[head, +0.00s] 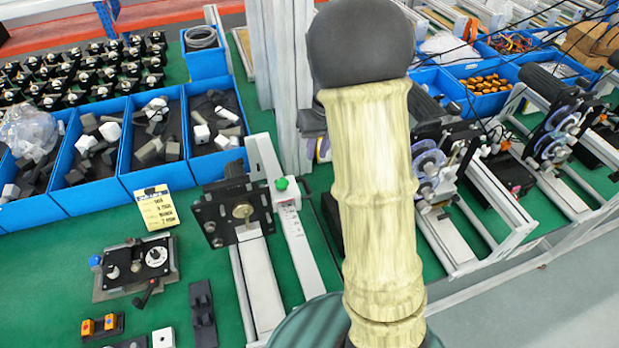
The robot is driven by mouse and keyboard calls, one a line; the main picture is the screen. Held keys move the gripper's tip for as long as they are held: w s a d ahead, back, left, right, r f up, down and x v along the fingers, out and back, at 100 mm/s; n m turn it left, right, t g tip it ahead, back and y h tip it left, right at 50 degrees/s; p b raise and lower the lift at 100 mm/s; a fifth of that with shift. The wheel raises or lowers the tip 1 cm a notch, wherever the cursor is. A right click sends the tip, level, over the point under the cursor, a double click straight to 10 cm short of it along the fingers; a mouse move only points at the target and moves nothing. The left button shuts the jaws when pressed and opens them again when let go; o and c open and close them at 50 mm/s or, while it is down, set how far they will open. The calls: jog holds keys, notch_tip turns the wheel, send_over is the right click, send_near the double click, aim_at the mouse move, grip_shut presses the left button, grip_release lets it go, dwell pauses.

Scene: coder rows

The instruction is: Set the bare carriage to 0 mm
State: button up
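A black plate-like carriage (222,222) with a round metal shaft end and no disc on it stands at the far part of a pale rail (262,285), left of centre. It looks like the bare carriage. I cannot read any millimetre scale or its position. To the right, other carriages with clear discs (428,163) stand on their own rails. My arm rises through the middle of the head view and hides part of the bench behind it. My gripper is not in view, so its hold and its distance from the carriage do not show.
Blue bins (102,190) of parts line the back left. Some green bench between the control box and rail is clear.

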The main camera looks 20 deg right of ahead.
aim_at(308, 186)
jog(key=f, duration=0.3)
jog(key=a+f+p, duration=0.1)
jog(key=f, duration=0.3)
jog(key=a+f+p, duration=0.1)
jog(key=f, duration=0.3)
jog(key=shift+c, duration=0.2)
grip_shut()
